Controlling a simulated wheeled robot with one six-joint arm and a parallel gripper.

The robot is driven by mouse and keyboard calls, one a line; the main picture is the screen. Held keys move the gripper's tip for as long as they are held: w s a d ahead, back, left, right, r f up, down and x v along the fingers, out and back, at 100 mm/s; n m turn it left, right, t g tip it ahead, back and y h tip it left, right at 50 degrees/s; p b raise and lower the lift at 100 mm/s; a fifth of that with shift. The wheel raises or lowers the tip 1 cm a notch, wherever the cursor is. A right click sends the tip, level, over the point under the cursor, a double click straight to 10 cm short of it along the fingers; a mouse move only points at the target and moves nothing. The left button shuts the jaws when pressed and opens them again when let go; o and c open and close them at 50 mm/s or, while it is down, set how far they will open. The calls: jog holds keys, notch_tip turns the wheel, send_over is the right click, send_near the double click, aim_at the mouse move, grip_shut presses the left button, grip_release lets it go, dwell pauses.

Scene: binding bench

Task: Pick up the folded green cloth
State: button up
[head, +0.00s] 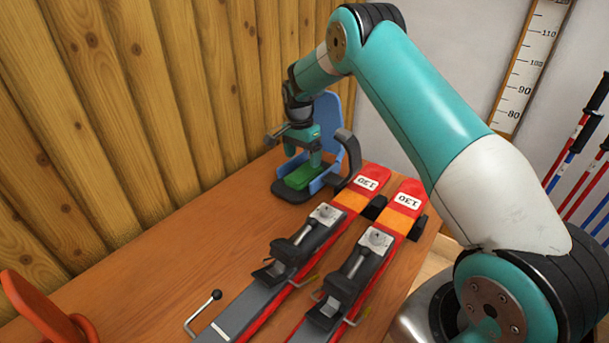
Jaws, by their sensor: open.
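The folded green cloth (301,177) lies on the dark base (288,193) of a blue-backed holder (331,118) at the far end of the wooden bench. My gripper (303,160) points down directly above the cloth. It is open, and its fingers are small and partly hidden against the holder, so I cannot tell whether they touch the cloth. Part of the cloth's far side is hidden by the gripper.
Two red skis with bindings (380,239) lie on the bench (150,262), close to the right of the holder. An orange-red object (35,308) stands at the front left. A plank wall (100,120) runs along the left. The bench's left middle is clear.

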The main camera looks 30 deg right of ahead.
aim_at(304, 172)
jog(key=shift+f+p, duration=0.35)
jog(key=shift+f, duration=2.75)
jog(key=c, duration=0.7)
